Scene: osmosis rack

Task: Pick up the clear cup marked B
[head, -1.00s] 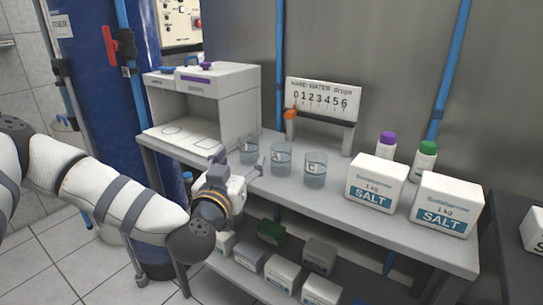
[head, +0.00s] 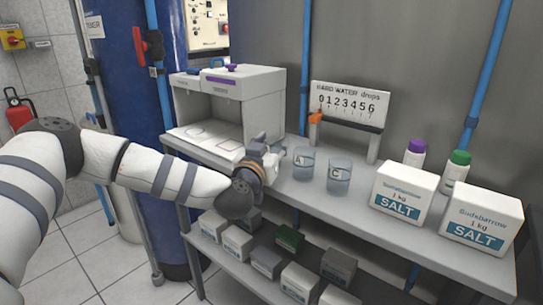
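Two clear cups show on the grey bench, one marked A (head: 303,163) and one marked C (head: 339,177). Both stand upright, side by side. No cup marked B can be made out; my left gripper (head: 270,153) covers the spot left of cup A where a third clear cup showed earlier. The gripper is at the bench, just left of cup A, with its arm reaching in from the left. Its fingers are small and mostly hidden by its own body, so their opening and any hold are unclear. My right gripper is not in view.
An open-fronted white box (head: 262,101) stands left on the bench (head: 421,242). A drops sign (head: 348,105) stands behind the cups. Two salt packs (head: 404,193) and two capped bottles (head: 457,170) are on the right. Several boxes fill the lower shelf.

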